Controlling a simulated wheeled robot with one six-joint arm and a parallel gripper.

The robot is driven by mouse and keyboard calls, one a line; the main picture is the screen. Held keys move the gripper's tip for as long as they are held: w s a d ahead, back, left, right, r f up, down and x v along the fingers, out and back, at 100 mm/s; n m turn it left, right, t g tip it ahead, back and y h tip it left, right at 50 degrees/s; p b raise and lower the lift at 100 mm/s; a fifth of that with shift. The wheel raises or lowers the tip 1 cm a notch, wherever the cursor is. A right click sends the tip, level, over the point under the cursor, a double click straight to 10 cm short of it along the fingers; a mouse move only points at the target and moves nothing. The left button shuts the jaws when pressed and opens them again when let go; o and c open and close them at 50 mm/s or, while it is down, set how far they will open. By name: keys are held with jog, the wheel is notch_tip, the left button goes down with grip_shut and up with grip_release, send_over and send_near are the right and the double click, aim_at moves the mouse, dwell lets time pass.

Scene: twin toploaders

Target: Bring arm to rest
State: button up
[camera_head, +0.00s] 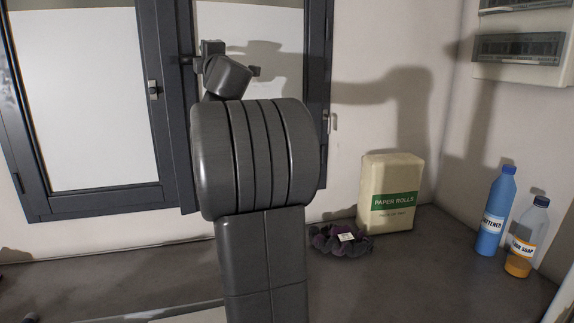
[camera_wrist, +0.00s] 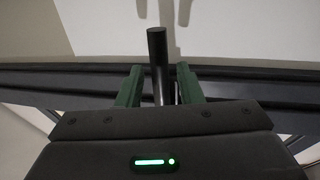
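My arm stands raised in the middle of the head view, in front of the window (camera_head: 85,95), with its large grey joint nearest the camera. Its far end is small and mostly hidden behind that joint, so the fingers are not clear there. In the wrist view my gripper (camera_wrist: 160,69) shows two green fingers set apart. A dark upright rod (camera_wrist: 157,50) stands between them in the picture, with a gap on each side. I cannot tell what the rod belongs to. I see nothing gripped.
On the grey worktop (camera_head: 400,285) stand a paper rolls pack (camera_head: 390,193), a blue softener bottle (camera_head: 495,212) and a soap bottle (camera_head: 527,238). A dark crumpled cloth (camera_head: 340,240) lies beside the pack. A white panel box (camera_head: 522,45) hangs at upper right.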

jog(key=b+v, duration=0.3)
jog(key=v, duration=1.1)
jog(key=shift+m, duration=0.3)
jog(key=x, duration=0.4)
jog(key=p+x, duration=0.1)
jog(key=x, duration=0.4)
jog(key=p+x, duration=0.1)
jog(key=x, duration=0.4)
jog(key=shift+w+a+f, duration=0.1)
jog(key=shift+f, duration=0.25)
jog(key=shift+f+m, duration=0.1)
jog(key=shift+m, duration=0.6)
jog(key=shift+d+h, duration=0.2)
jog(key=shift+h, duration=0.1)
